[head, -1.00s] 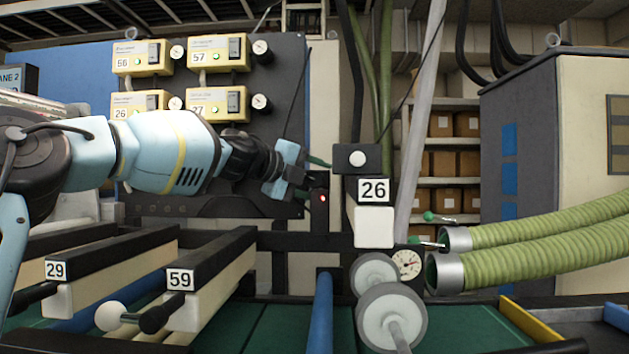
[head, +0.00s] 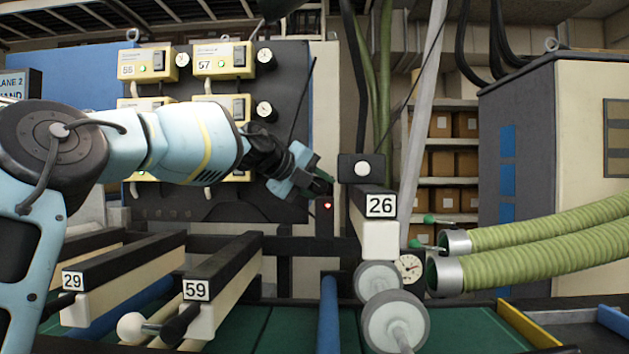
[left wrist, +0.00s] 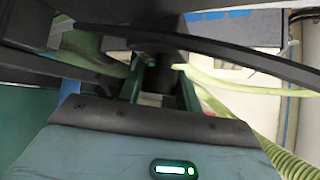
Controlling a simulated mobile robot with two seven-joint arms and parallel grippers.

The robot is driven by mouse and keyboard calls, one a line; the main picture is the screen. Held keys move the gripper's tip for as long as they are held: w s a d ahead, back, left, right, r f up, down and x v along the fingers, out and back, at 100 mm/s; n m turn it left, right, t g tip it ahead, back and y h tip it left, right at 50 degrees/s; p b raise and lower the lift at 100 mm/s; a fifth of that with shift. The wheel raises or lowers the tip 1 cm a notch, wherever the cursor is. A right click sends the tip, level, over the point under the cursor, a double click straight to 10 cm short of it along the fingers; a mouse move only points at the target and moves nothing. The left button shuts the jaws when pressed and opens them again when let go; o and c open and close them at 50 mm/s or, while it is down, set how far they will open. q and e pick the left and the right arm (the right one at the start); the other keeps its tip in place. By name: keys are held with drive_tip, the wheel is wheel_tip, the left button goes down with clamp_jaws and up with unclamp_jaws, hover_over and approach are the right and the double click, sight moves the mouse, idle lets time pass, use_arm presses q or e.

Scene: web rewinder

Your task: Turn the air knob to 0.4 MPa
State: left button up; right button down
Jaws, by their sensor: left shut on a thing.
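My left gripper (head: 324,181) reaches in from the left, beside the black block above the white part numbered 26. In the left wrist view its two green fingers (left wrist: 160,88) are closed around a short dark round piece, which looks like the air knob (left wrist: 163,72). In the head view I cannot make out the knob at the fingertips. A round white dial gauge (head: 409,267) sits below the 26 part, partly behind the rollers; its reading is too small to tell. My right gripper is not in view.
The black block with a white button (head: 361,168) is just right of the gripper. A small red light (head: 327,205) glows below it. Grey rollers (head: 394,321) and green hoses (head: 550,258) lie lower right. Bars numbered 29 and 59 (head: 225,282) lie below my arm.

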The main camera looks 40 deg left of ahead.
use_arm(q)
drive_tip(key=shift+r, duration=0.2)
drive_tip(key=shift+w+f+m+g+y, duration=0.1)
drive_tip(key=shift+f+m+g+y, duration=0.15)
drive_tip(key=shift+m+g+y, duration=0.3)
drive_tip(key=shift+m+g+y+b, duration=0.25)
drive_tip(key=shift+g+b, duration=0.1)
drive_tip(key=shift+g, duration=0.2)
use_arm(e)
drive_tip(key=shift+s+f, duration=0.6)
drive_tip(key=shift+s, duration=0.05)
use_arm(q)
drive_tip(key=shift+r+y, duration=0.1)
drive_tip(key=shift+y, duration=0.2)
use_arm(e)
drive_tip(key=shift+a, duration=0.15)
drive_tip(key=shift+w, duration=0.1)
use_arm(q)
drive_tip(key=o, duration=1)
drive_tip(key=shift+s+r, duration=0.1)
drive_tip(key=shift+s, duration=0.1)
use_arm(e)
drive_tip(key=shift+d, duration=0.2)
